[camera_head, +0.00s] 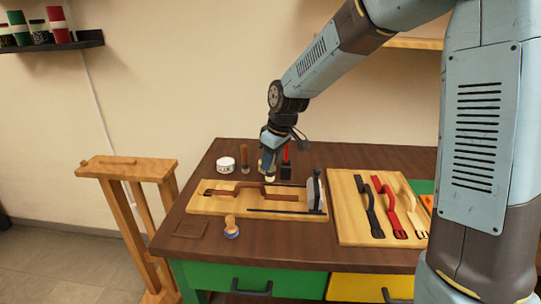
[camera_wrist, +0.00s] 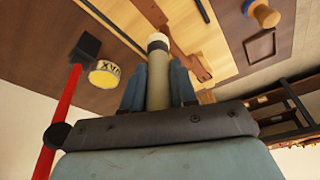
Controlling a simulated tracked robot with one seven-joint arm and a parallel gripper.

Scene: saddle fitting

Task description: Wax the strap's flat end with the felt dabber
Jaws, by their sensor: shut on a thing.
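My gripper (camera_head: 268,160) is shut on the felt dabber (camera_wrist: 158,85), a pale cylinder with a white felt tip pointing away from the jaws. In the head view the dabber's tip (camera_head: 269,178) is over the wooden board (camera_head: 200,206), close to the brown strap (camera_head: 247,187). I cannot tell whether it touches. The strap lies along the board, with a raised bend near its middle; in the wrist view part of it (camera_wrist: 186,53) shows beside the dabber's tip. The wax tin (camera_head: 225,164), white in the head view and yellow-topped in the wrist view (camera_wrist: 104,74), stands behind the board.
A grey upright disc (camera_head: 314,193) stands at the board's right end, with a black rod (camera_head: 280,211) along its front. A second board (camera_head: 345,213) holds several straps. A black-and-red tool (camera_head: 286,166) stands behind.

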